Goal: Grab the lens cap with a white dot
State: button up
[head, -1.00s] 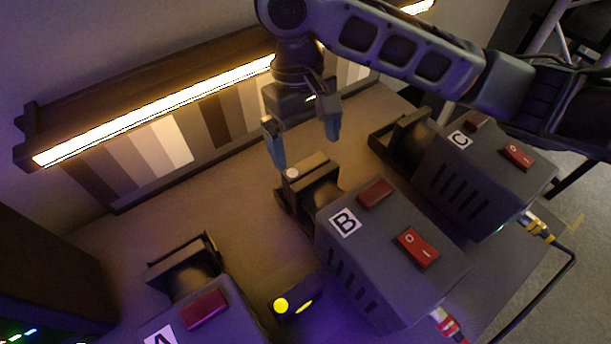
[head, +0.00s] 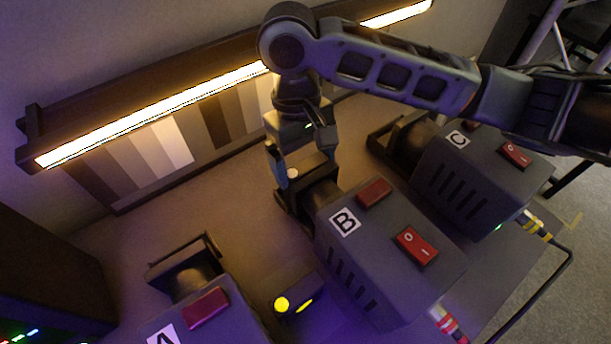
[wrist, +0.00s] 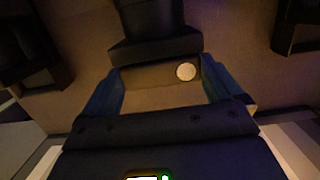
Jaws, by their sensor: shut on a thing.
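The lens cap (head: 313,164) is a dark block with a white dot (head: 293,173) on its top, at the front of the lens barrel of lamp unit B (head: 390,255). In the wrist view the lens cap (wrist: 150,76) spans the space between the two blue fingers, with the dot near the right finger. My gripper (head: 304,160) is shut on the cap from above, one finger on each side; it also shows in the wrist view (wrist: 158,88). I cannot tell whether the cap still touches the barrel.
Unit A (head: 225,315) stands at lower left and unit C (head: 480,180) at right. A dark piece with a yellow dot (head: 283,304) lies between A and B. A lit bar (head: 150,113) and striped chart (head: 160,150) stand behind.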

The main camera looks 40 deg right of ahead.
jog(key=shift+c, duration=1.3)
jog(key=shift+r, duration=0.1)
